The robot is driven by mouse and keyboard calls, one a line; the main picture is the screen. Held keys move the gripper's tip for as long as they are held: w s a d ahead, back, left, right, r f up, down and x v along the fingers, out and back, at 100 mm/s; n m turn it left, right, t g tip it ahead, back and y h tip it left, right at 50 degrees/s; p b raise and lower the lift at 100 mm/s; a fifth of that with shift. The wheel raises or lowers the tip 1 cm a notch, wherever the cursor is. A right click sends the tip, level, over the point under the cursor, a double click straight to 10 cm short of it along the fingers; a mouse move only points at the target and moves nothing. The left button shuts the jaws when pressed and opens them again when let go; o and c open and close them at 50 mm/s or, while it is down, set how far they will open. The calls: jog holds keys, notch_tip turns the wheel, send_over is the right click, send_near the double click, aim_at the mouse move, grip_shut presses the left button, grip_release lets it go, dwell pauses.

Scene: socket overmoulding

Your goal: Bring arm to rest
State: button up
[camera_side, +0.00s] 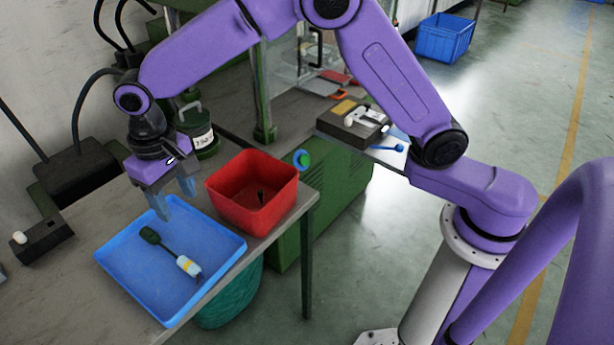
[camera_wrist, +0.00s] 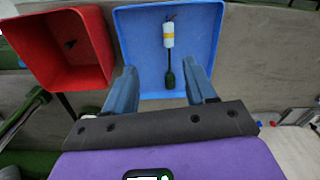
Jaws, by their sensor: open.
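My gripper (camera_side: 176,204) hangs fingers down above the far edge of the blue tray, between the tray and the machine behind it. In the wrist view my gripper (camera_wrist: 163,84) is open, its two blue fingers apart with nothing held between them. The blue tray (camera_side: 222,244) lies on the grey table and also shows in the wrist view (camera_wrist: 135,55). On it lies a tool-like part (camera_side: 168,250) with a dark green end, a thin dark shaft and a white and yellow end. The same part (camera_wrist: 168,42) lies beyond my fingertips in the wrist view.
A red bin (camera_side: 252,215) with a small dark item inside stands beside the tray, and shows in the wrist view (camera_wrist: 35,50). A dark box (camera_side: 42,238) with a white knob sits at the left. A blue crate (camera_side: 444,40) stands on the floor behind.

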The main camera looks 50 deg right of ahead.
jog(key=s+d+r+n, duration=0.2)
jog(key=s+d+n, duration=0.3)
jog(key=s+d, duration=0.8)
jog(key=s+d+r+n, duration=0.1)
jog(key=s+d+n, duration=0.4)
jog(key=s+d, duration=0.9)
jog(key=shift+s+d+r, duration=0.3)
jog(key=shift+s+r, duration=0.05)
jog(key=shift+s, duration=0.1)
